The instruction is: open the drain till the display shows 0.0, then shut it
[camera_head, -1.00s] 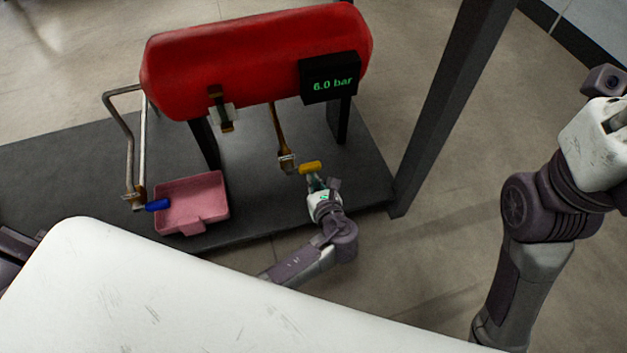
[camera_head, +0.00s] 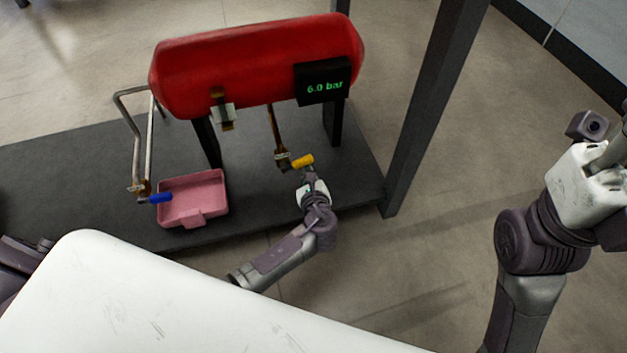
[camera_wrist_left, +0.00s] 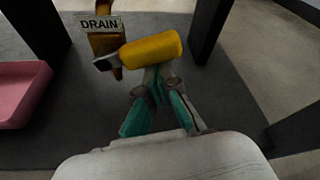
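The red tank (camera_head: 258,65) carries a black display (camera_head: 322,80) reading 6.0 bar in green. Below it a brass pipe ends in the drain valve (camera_head: 282,158) with a yellow handle (camera_head: 302,161). In the left wrist view the DRAIN label (camera_wrist_left: 100,24) stands beside the yellow handle (camera_wrist_left: 151,50), which points right from the valve. My left gripper (camera_head: 306,176) is at the handle's near side. Its teal-padded fingers (camera_wrist_left: 156,80) come together at the tips, partly hidden under the handle; contact is unclear. My right gripper (camera_head: 608,160) is at the right edge, partly cut off.
A bent pipe (camera_head: 134,130) with a blue handle (camera_head: 160,198) stands at left beside a pink tray (camera_head: 194,182). A dark post (camera_head: 425,115) rises right of the tank. A brass fitting with a pale tag (camera_head: 223,112) is on the tank's front.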

